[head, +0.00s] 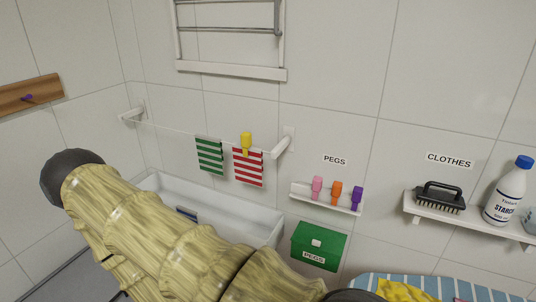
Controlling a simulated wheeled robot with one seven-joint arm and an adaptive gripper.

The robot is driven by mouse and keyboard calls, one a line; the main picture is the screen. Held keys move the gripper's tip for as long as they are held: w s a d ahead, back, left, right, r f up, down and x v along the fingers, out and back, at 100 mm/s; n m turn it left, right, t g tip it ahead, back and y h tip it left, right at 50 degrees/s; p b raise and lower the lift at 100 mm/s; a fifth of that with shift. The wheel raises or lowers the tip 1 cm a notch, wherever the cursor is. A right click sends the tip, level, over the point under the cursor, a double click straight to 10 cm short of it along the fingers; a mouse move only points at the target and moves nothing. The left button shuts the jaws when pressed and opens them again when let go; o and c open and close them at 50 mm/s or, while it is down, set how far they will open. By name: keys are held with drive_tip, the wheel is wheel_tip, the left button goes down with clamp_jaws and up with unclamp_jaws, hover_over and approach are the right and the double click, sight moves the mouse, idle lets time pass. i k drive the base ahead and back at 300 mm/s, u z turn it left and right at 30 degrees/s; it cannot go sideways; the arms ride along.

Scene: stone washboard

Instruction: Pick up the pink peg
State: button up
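The pink peg (317,187) stands upright on a small white wall shelf (326,204) under a "PEGS" label. It is the leftmost of three pegs, beside an orange peg (336,192) and a purple peg (356,197). My arm, with a wood-like surface, fills the lower left of the head view. My gripper is not visible in this view. Nothing touches the pink peg that I can see.
A green "PEGS" box (318,247) hangs below the peg shelf. A yellow peg (246,142) sits on the line above a red striped cloth (248,168); a green striped cloth (209,156) hangs left. A brush (440,198) and starch bottle (506,192) stand right.

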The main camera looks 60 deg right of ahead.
sight(317, 182)
drive_tip(key=u, duration=0.3)
drive_tip(key=i, duration=0.85)
drive_tip(key=z, duration=2.65)
